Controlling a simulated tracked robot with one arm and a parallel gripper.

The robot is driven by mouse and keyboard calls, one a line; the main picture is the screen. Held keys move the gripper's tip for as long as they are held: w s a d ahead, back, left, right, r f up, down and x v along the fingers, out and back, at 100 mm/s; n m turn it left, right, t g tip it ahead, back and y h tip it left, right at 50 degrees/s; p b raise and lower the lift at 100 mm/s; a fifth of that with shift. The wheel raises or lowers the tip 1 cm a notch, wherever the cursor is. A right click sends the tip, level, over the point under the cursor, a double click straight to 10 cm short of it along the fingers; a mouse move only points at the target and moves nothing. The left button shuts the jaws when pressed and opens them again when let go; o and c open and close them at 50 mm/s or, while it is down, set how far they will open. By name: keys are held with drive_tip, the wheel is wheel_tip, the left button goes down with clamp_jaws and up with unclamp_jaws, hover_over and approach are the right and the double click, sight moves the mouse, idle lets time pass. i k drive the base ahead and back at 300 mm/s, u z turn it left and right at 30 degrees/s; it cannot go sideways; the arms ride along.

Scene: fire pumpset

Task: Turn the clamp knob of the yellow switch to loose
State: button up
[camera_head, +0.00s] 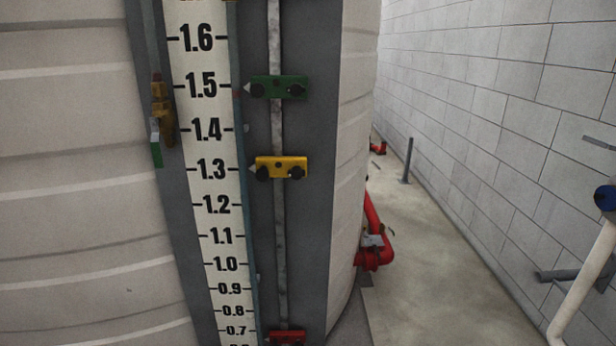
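The yellow switch (281,162) is clamped on a thin vertical rod (279,222), its pointer near the 1.3 mark of the white level scale (214,185). It has two dark knobs, a left one (262,174) and a right one (296,173), and a small dark spot between them. I cannot tell from here which is the clamp knob, or whether it is tight or loose. My gripper is not in view.
A green switch (279,86) sits above on the same rod, near 1.5. A red switch (285,338) is at the bottom edge. A ribbed tank (75,200) stands behind. Red pipe (376,235) and a block wall (500,110) are to the right, with open floor between.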

sight(295, 173)
drive_tip(key=z, duration=0.05)
drive_tip(key=i, duration=1.05)
drive_tip(key=u, duration=0.55)
